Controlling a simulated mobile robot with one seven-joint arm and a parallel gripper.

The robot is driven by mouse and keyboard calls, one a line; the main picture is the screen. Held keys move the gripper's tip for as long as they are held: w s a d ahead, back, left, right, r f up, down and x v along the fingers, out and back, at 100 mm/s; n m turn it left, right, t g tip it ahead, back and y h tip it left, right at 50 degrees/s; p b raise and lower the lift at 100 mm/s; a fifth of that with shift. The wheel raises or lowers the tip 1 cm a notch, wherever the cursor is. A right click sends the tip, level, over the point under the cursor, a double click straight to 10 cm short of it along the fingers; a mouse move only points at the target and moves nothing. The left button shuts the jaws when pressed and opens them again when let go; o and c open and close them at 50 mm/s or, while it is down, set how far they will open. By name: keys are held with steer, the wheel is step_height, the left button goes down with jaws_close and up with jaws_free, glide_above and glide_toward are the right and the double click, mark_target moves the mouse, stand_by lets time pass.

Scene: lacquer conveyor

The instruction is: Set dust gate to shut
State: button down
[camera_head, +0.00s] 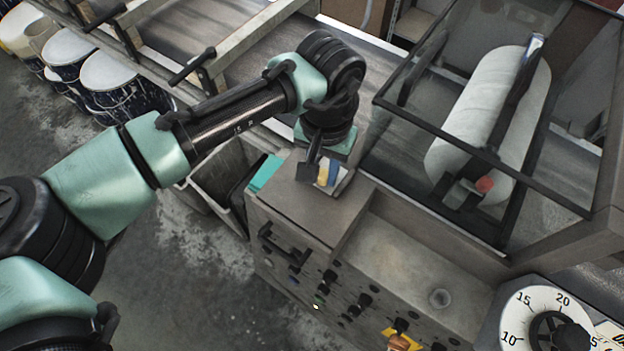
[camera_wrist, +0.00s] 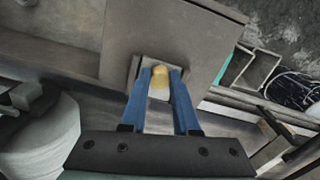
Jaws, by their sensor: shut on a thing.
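My gripper (camera_wrist: 160,72) points down at the top of the grey metal cabinet (camera_head: 305,205). I take this knob to be the dust gate's handle; no label is readable.
A glass-sided housing with a white roller (camera_head: 480,115) stands to the right. A dial (camera_head: 530,320) and a front panel of dark knobs (camera_head: 330,290) are nearer. The conveyor (camera_head: 265,60) runs behind. Dark-patterned buckets (camera_head: 110,75) stand at the upper left; open floor lies at the left.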

mark_target(325, 172)
steer(key=shift+w+d+r, duration=0.15)
steer(key=shift+w+d, duration=0.1)
steer(key=shift+w, duration=0.2)
steer(key=c, duration=0.7)
jaws_free()
steer(key=shift+o, duration=0.2)
step_height(325, 172, up, 13)
steer(key=b, duration=0.2)
steer(key=shift+s, duration=0.1)
